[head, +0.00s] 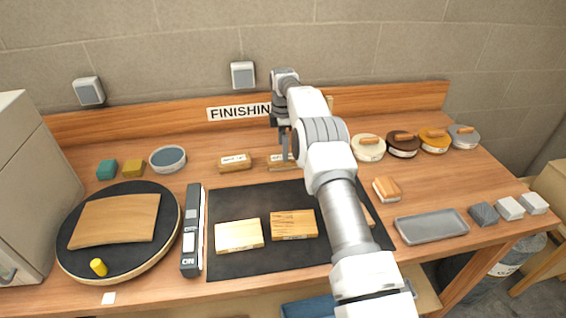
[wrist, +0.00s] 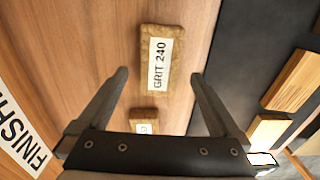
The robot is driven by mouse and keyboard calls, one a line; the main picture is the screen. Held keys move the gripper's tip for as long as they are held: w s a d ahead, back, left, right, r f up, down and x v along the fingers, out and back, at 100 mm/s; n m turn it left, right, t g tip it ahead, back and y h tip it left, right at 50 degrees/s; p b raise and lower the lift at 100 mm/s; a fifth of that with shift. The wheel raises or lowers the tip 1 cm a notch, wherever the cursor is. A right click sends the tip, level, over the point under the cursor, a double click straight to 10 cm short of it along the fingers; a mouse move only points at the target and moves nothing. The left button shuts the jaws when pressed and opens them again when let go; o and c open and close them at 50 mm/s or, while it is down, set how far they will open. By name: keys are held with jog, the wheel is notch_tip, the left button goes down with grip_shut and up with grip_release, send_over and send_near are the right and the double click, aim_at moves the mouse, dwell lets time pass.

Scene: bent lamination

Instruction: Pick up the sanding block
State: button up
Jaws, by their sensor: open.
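In the wrist view a brown block with a white "GRIT 240" label (wrist: 163,60) lies on the wooden bench, ahead of and between my open fingers. My gripper (wrist: 160,76) is empty and apart from it. A second labelled block (wrist: 145,127) shows below, partly hidden by my gripper body. In the head view two labelled brown blocks lie behind the black mat, one at left (head: 235,162) and one beside it (head: 276,164), partly covered by my gripper. The labels are too small to read there.
A black mat (head: 225,267) holds light wooden blocks. A dark bar (head: 190,235) lies left of it. Round lidded pads (head: 368,148) stand at right, with a brown block (head: 386,189) and a grey tray (head: 431,228). The bench's back board (head: 150,120) stands behind.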

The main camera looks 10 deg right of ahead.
notch_tip(320, 180, down, 5)
jog(key=shift+w+f+p, duration=0.1)
jog(key=shift+p, duration=0.25)
jog(key=c, duration=1.3)
notch_tip(320, 180, up, 4)
jog(key=shift+r+b, duration=0.2)
jog(key=shift+b, duration=0.15)
jog(key=shift+s+d+r, duration=0.2)
jog(key=shift+s+d, duration=0.25)
jog(key=shift+s, duration=0.05)
jog(key=s+d+r+b, duration=0.2)
jog(key=s+d+r, duration=0.4)
jog(key=s, duration=0.2)
jog(key=shift+d, duration=0.2)
jog(key=shift+s+r, duration=0.1)
